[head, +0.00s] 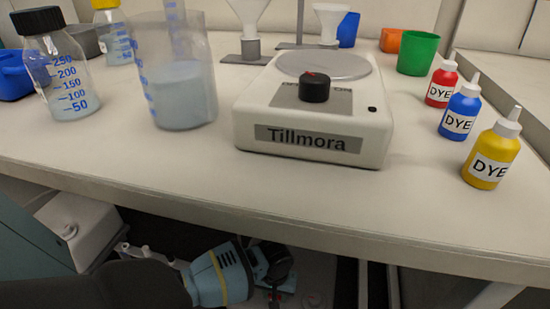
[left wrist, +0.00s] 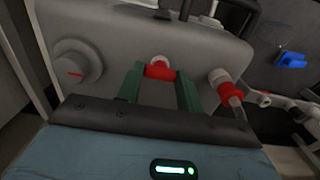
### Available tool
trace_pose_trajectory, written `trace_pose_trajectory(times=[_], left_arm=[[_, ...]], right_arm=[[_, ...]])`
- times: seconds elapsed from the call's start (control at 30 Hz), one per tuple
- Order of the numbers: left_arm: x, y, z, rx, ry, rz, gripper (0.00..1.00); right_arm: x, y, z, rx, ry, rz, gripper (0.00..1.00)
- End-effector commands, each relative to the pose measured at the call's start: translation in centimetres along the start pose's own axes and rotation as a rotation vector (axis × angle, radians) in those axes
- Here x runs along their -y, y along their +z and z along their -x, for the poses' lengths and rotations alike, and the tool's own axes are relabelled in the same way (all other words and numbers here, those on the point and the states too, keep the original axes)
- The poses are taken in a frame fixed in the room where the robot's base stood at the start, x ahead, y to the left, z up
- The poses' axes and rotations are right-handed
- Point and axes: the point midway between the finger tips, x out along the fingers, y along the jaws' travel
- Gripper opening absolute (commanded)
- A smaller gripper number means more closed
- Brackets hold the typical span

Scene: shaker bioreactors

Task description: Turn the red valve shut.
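In the left wrist view a red valve (left wrist: 160,70) with a pale stub above it sits on the front of a grey box. The two green fingers of my left gripper (left wrist: 160,74) stand apart, one on each side of this valve at their tips. I cannot tell whether they touch it. A second red fitting (left wrist: 230,90) with a pale cap and a clear tube is to the right on the same box. In the head view my left gripper (head: 272,265) is low, under the front edge of the table. My right gripper is not in view.
The grey box (left wrist: 205,50) carries a round knob (left wrist: 76,66) on its left. A blue item (left wrist: 291,60) is at the right. The table (head: 190,185) above bears a Tillmora stirrer (head: 312,145), a beaker (head: 180,90), bottles and dye; its edge overhangs my left arm.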

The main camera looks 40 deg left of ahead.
Motion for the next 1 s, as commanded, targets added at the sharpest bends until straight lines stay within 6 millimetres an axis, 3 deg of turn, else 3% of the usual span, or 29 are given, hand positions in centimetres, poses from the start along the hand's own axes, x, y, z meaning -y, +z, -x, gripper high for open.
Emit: trace_pose_trajectory(times=[0.03, 0.17, 0.57, 1.0], left_arm=[[0.0, 0.0, 0.0, 0.000, 0.000, 0.000, 0.29], [0.0, 0.0, 0.0, 0.000, 0.000, 0.000, 0.14], [0.0, 0.0, 0.2, 0.000, 0.000, -0.082, 0.14], [0.0, 0.0, 0.3, 0.001, 0.000, -0.450, 0.14]], right_arm=[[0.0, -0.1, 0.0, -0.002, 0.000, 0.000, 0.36], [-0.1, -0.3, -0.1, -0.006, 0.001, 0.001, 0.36], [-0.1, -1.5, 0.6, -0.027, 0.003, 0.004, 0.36], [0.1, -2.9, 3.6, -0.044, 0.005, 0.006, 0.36]])
